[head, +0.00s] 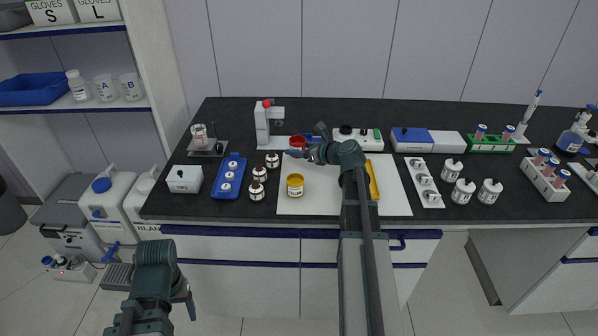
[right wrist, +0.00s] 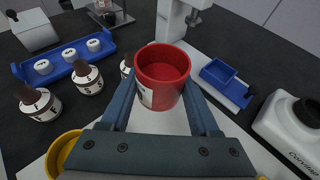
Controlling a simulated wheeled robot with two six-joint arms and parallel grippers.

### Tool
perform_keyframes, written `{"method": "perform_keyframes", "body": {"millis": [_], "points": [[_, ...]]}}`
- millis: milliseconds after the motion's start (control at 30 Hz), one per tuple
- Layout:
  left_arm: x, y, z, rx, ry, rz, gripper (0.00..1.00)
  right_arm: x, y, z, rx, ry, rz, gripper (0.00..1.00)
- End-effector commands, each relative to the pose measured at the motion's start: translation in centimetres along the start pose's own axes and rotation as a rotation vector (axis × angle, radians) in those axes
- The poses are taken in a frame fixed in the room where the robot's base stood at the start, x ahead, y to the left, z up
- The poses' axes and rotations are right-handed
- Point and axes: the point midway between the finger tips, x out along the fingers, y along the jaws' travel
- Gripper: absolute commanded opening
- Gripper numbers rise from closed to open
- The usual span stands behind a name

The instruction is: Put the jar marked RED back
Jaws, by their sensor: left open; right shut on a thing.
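The red jar (head: 297,142) is an open-topped cup with a white label, its writing too small to read. It shows large in the right wrist view (right wrist: 163,72), upright between my right fingers. My right gripper (head: 301,154) is shut on it, at the back of the white mat (head: 325,204), in front of the white press-like stand (head: 262,126). I cannot tell whether the jar's base touches the surface. My left gripper (head: 186,299) is open and empty, low in front of the bench at the left.
A yellow jar (head: 295,191) stands on the mat. Several brown-capped bottles (head: 257,191) and a blue rack (head: 229,178) stand left of it. A small blue holder (right wrist: 218,72) is right of the red jar. A white hotplate-like device (head: 357,135) stands behind my right arm.

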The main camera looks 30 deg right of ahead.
Motion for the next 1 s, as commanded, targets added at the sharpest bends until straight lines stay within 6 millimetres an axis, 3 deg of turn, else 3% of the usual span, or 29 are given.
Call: {"method": "perform_keyframes", "body": {"millis": [33, 100, 367, 700, 1000], "points": [[1.7, 0.2, -0.1, 0.0, 0.0, 0.0, 0.69, 0.7, 0.0, -1.5, 0.0, 0.0, 0.0, 0.0], [2.4, 0.2, -0.1, 0.0, 0.0, 0.0, 0.69, 0.9, 0.0, -2.2, 0.0, 0.0, 0.0, 0.0], [2.6, 0.3, -0.1, 0.001, 0.0, 0.0, 0.69, 1.0, 0.0, -2.4, 0.0, 0.0, 0.0, 0.0], [6.2, 0.6, -0.4, 0.001, 0.0, 0.0, 0.69, 2.4, 0.0, -5.8, 0.0, 0.0, 0.0, 0.0], [6.1, 0.6, -0.3, 0.001, 0.0, 0.0, 0.69, 2.3, 0.0, -5.6, 0.0, 0.0, 0.0, 0.0]]}}
